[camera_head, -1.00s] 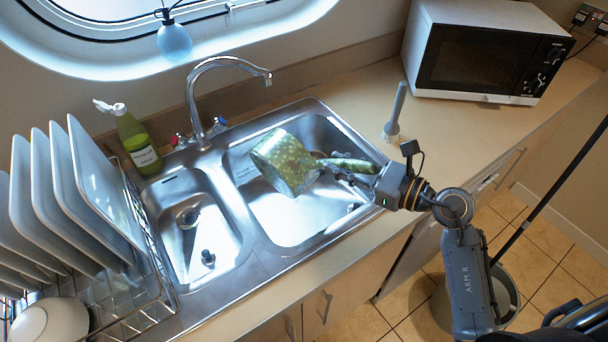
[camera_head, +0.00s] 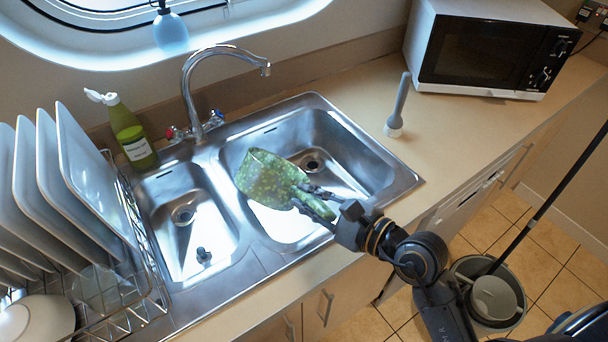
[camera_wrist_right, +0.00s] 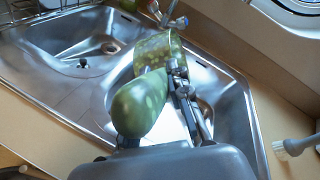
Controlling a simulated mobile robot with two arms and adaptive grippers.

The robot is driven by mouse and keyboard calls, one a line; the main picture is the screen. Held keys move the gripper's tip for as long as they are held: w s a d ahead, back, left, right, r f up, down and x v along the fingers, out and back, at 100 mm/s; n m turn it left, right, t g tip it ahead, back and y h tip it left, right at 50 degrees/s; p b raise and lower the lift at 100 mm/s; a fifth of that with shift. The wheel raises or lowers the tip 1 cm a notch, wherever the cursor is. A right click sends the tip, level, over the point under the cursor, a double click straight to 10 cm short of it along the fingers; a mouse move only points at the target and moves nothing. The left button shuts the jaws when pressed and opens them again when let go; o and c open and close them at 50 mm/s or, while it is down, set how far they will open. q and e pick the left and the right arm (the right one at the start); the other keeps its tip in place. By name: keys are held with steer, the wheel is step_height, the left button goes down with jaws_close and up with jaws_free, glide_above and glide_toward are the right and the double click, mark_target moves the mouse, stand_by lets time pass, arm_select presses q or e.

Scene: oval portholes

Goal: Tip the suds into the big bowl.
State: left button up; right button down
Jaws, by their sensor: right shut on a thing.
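My right gripper (camera_head: 318,203) is shut on the handle of a green, pale-speckled scoop-like vessel (camera_head: 268,180). The vessel hangs tilted over the left part of the big sink bowl (camera_head: 345,138). In the right wrist view the vessel (camera_wrist_right: 155,50) shows beyond its rounded green handle (camera_wrist_right: 138,103), with the gripper fingers (camera_wrist_right: 185,95) beside it. I cannot make out suds, inside the vessel or in the bowl. The big bowl's drain shows to the right of the vessel. My left gripper is not in view.
The curved tap (camera_head: 190,85) rises behind the sink. The small bowl (camera_head: 190,235) lies to the left, with a dish rack (camera_head: 150,285) of plates beyond it. A green bottle (camera_head: 130,132), a grey-handled brush (camera_head: 397,108) and a microwave (camera_head: 485,50) stand on the worktop.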

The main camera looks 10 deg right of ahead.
arm_select(q)
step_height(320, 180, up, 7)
steer(key=p, duration=0.6)
steer(key=shift+p, duration=0.4)
arm_select(e)
steer(key=s+a+n+t+h, duration=0.1)
steer(key=s+a+n+h, duration=0.1)
steer(key=s+a+n, duration=0.4)
steer(key=shift+a+f+n+t, duration=0.2)
steer(key=shift+a+n+t, duration=0.3)
steer(key=shift+a, duration=1.45)
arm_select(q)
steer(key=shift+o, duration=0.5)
